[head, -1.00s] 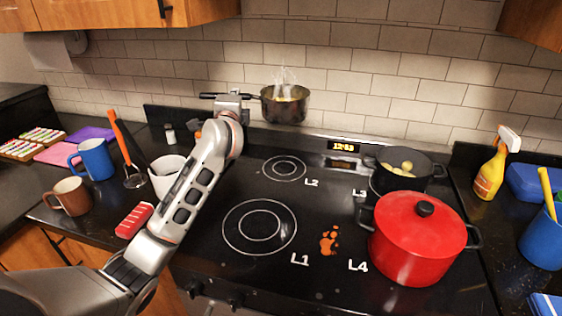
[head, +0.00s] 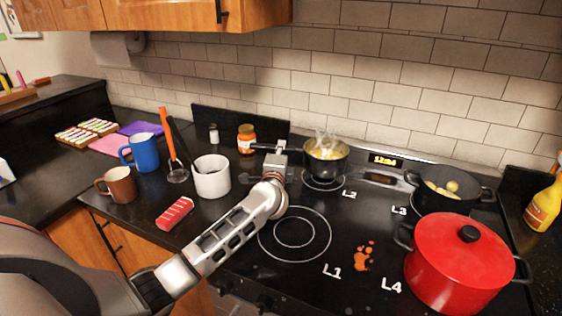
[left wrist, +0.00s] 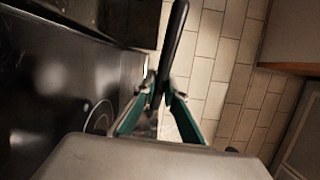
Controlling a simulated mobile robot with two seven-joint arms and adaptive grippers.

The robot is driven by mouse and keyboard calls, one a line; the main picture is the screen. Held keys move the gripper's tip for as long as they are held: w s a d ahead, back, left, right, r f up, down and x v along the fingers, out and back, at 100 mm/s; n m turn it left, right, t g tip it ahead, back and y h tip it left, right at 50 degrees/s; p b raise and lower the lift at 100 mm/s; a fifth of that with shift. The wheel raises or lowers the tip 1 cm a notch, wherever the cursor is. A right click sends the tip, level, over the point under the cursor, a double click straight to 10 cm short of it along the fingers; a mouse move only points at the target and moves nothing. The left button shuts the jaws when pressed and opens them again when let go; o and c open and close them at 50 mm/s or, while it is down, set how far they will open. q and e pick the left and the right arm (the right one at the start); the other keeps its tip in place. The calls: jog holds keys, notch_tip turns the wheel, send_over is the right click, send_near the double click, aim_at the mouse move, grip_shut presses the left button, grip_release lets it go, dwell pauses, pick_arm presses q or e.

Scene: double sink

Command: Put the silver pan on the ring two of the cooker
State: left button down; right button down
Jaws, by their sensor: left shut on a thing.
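The silver pan (head: 326,168), with yellowish food and steam in it, is upright over ring two, marked L2 (head: 323,183). The ring's front part shows below it; I cannot tell whether the pan touches the cooker (head: 375,215) or hangs just above it. My left gripper (head: 274,150) is shut on the pan's dark handle, to the left of the pan body. In the left wrist view the dark handle (left wrist: 174,45) runs between the green fingers of my left gripper (left wrist: 160,98). The pan body is not clear there. My right gripper is not in view.
A red pot (head: 455,262) stands at L4 and a dark pot (head: 430,195) at L3. Ring L1 (head: 295,233) is empty, with an orange spill (head: 364,257) beside it.

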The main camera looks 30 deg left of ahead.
pick_arm(q)
jog(key=shift+f, duration=1.95)
jog(key=shift+f+b, duration=0.15)
jog(key=shift+b, duration=0.3)
jog(key=c, duration=2.1)
grip_release()
jog(key=shift+f, duration=0.1)
jog(key=shift+s+r+p, duration=0.1)
jog(key=shift+r+p, duration=0.2)
jog(key=shift+p, duration=0.1)
jog(key=b+v, duration=0.1)
jog(key=v, duration=1.1)
jog(key=shift+d+f, duration=0.1)
